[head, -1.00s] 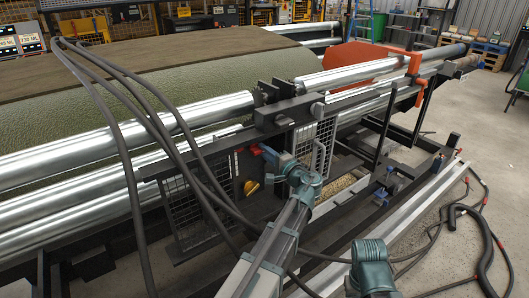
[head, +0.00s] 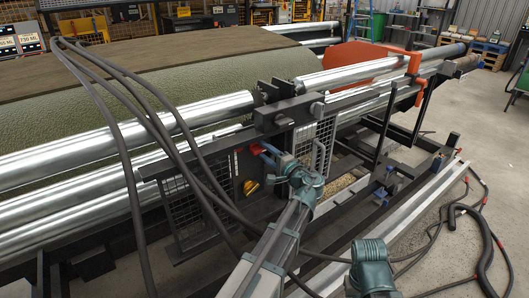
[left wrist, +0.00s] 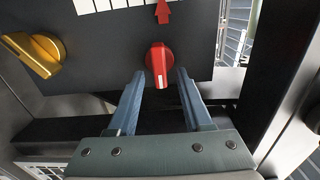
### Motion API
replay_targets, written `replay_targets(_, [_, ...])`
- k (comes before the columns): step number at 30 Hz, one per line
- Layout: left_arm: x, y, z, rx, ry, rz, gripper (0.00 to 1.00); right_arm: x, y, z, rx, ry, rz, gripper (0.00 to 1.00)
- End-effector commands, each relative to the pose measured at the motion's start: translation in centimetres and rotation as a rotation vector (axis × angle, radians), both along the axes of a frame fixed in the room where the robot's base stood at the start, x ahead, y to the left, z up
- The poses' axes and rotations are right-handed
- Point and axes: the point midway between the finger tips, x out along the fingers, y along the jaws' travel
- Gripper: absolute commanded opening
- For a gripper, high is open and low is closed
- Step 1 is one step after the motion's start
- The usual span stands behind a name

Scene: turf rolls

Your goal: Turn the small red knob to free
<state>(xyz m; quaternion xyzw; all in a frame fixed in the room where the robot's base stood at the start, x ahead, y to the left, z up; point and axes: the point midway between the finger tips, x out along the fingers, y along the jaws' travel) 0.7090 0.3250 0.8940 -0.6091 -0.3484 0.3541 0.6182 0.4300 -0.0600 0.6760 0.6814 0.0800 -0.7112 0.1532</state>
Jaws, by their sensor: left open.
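The small red knob (left wrist: 159,60) sits on a dark panel (left wrist: 100,48) in the left wrist view, with a white mark at its lower end. A red arrow (left wrist: 162,12) pointing up is printed above it. In the head view the red knob (head: 256,149) shows just left of my left gripper (head: 269,155). In the left wrist view my left gripper (left wrist: 161,76) is open, its two blue-grey fingers on either side of the knob's lower part, with gaps on both sides. Finger contact with the knob is not visible. My right gripper is out of view.
A larger yellow knob (left wrist: 34,52) sits left of the red one; it also shows in the head view (head: 250,187). A white label (left wrist: 100,4) is above. Black hoses (head: 128,165) hang across the machine front. A mesh guard (head: 187,212) stands to the left.

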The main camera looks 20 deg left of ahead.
Motion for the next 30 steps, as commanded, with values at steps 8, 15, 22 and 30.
replay_targets(8, [-3.0,-4.8,0.0,0.000,0.000,-0.005,0.50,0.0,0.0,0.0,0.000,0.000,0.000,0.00])
replay_targets(15, [-5.3,-8.9,0.0,0.000,0.000,-0.005,0.50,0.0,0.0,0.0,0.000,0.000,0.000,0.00])
replay_targets(22, [-6.5,-11.0,0.0,0.000,0.000,-0.002,0.50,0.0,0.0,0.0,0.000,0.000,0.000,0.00])
replay_targets(30, [-6.7,-11.4,0.0,0.000,0.000,-0.001,0.50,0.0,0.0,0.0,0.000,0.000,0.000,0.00])
